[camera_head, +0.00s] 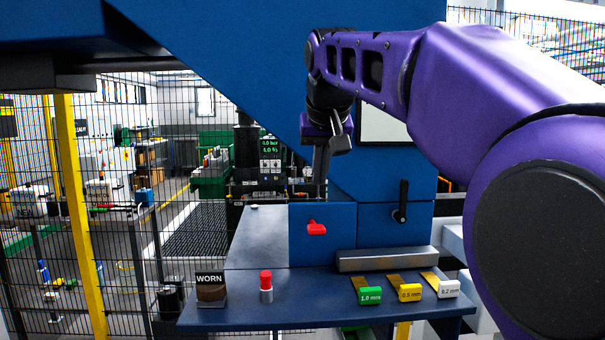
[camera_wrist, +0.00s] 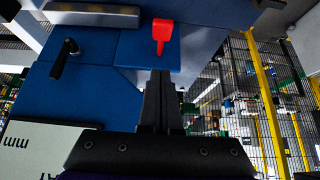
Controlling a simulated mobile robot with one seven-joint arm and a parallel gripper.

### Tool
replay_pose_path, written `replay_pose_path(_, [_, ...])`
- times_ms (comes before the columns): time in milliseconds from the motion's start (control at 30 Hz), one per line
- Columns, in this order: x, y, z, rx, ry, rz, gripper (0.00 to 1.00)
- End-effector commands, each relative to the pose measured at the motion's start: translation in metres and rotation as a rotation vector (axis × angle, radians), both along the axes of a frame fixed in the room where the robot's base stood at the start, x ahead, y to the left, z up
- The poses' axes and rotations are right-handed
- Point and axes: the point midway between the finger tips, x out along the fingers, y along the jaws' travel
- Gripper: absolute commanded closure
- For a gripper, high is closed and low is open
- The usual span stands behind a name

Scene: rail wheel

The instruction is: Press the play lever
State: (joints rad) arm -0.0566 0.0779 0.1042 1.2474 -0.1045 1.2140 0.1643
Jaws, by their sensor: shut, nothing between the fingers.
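A red lever (camera_head: 316,228) sticks out from a blue block behind the table in the head view. It also shows at the top of the wrist view (camera_wrist: 162,32), just beyond my fingertips. No readable label names it as the play lever. A black crank-like handle (camera_head: 401,202) sits on the blue housing to its right, and also shows in the wrist view (camera_wrist: 65,58). My gripper (camera_head: 319,178) is shut and empty, its fingers pointing down above the red lever in the head view. A gap shows between the fingertips and the red lever.
The blue table (camera_head: 330,311) carries a brown piece (camera_head: 211,293) by a WORN sign, a red-topped piece (camera_head: 266,284), and green (camera_head: 370,296), yellow (camera_head: 410,293) and white (camera_head: 448,289) tagged gauges. A grey bar (camera_head: 383,259) lies behind them. Mesh fencing stands left.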

Motion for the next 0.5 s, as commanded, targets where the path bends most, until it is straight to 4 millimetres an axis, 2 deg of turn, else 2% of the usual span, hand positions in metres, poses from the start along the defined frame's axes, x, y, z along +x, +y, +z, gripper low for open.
replay_pose_path(33, [0.007, 0.0, -0.013, -0.001, 0.005, -0.001, 1.0])
replay_pose_path(267, [0.035, 0.0, -0.052, -0.001, 0.003, -0.001, 1.0])
replay_pose_path(400, [0.031, 0.0, -0.074, -0.001, 0.0, -0.001, 1.0])
replay_pose_path(500, [0.029, 0.0, -0.083, -0.001, -0.001, -0.001, 1.0])
